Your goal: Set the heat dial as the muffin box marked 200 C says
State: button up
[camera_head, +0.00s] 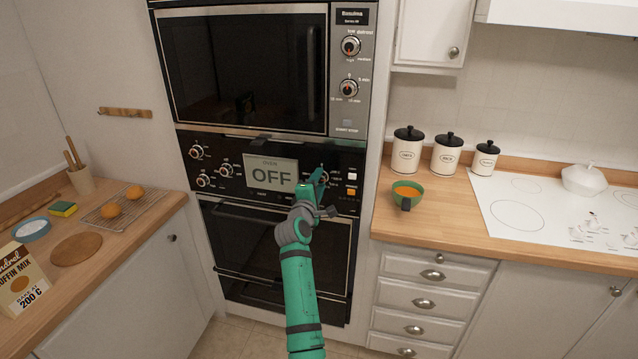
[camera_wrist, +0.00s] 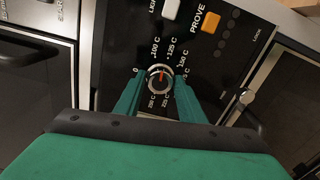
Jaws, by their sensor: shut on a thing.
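The muffin box (camera_head: 20,284) stands on the left counter, partly cut off by the picture edge, and reads "200 C". The oven's display (camera_head: 270,175) reads OFF. My gripper (camera_head: 320,182) is at the oven panel, right of the display. In the wrist view its two green fingers (camera_wrist: 160,92) are shut on the heat dial (camera_wrist: 160,79), one on each side. The dial's red mark points up in that view, towards the 100 C and 125 C labels. The 0 label is at its left, and some labels are hidden or too small to read.
More knobs (camera_head: 226,170) sit left of the display. A white and an orange PROVE button (camera_wrist: 210,22) lie close to the dial. A microwave (camera_head: 245,70) is above and the oven door handle (camera_head: 270,213) below.

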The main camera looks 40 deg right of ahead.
jog(key=m, duration=0.7)
jog(key=shift+d, duration=0.1)
jog(key=m, duration=0.6)
jog(key=shift+r+m, duration=0.1)
jog(key=shift+m, duration=0.3)
jog(key=m, duration=0.4)
jog(key=shift+m, duration=2.8)
jog(key=o, duration=1)
jog(key=shift+o, duration=0.2)
